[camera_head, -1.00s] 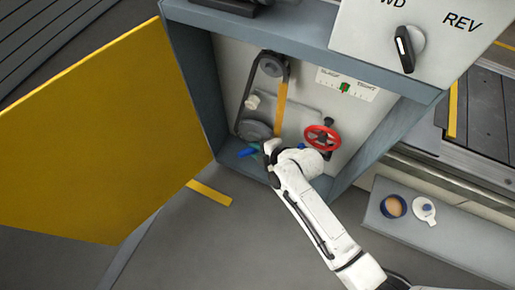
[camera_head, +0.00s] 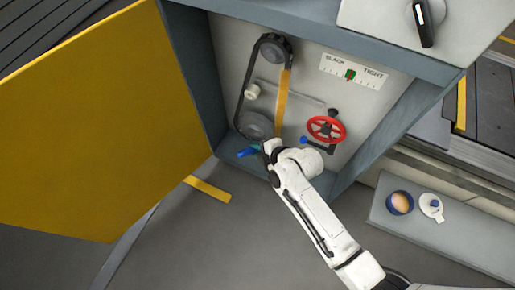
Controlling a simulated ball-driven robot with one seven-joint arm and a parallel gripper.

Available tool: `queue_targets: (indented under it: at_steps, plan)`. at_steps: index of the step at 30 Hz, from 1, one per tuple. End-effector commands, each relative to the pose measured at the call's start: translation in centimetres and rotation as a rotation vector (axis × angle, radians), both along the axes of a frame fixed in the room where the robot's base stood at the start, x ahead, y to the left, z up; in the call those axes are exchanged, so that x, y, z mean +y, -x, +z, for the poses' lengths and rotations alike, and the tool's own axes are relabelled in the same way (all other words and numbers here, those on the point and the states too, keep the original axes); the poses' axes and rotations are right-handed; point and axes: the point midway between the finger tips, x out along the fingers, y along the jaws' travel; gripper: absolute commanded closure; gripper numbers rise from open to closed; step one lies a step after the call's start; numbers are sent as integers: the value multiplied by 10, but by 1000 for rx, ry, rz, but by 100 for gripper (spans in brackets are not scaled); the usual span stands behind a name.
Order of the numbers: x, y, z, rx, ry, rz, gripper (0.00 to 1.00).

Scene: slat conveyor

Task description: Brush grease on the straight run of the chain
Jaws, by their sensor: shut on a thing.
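The dark chain (camera_head: 243,98) loops around an upper sprocket (camera_head: 274,50) and a lower sprocket (camera_head: 256,124) inside the open cabinet. An amber-yellow strip (camera_head: 283,100) lies along its straight right run, from near the upper sprocket to near my gripper. My gripper (camera_head: 263,150) is low in the cabinet, by the lower sprocket and the foot of that run. My white wrist hides much of it. It is shut on a brush, mostly hidden; a blue piece (camera_head: 245,153) shows just left of the jaws. I cannot tell whether bristles touch the chain.
A red handwheel (camera_head: 326,130) and a slack/tight gauge (camera_head: 352,72) are at the right inside the cabinet. The yellow door (camera_head: 100,125) stands open at left. A blue pot (camera_head: 399,202) and its white lid (camera_head: 431,207) sit on the right shelf (camera_head: 440,235).

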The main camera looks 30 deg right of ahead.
Motion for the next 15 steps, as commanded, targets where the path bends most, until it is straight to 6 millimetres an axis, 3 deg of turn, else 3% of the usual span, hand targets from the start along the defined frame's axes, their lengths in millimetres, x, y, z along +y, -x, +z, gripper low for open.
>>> queue_targets:
  at_steps: [15]
  plan:
    - [29,22,2,0,3,0,100]
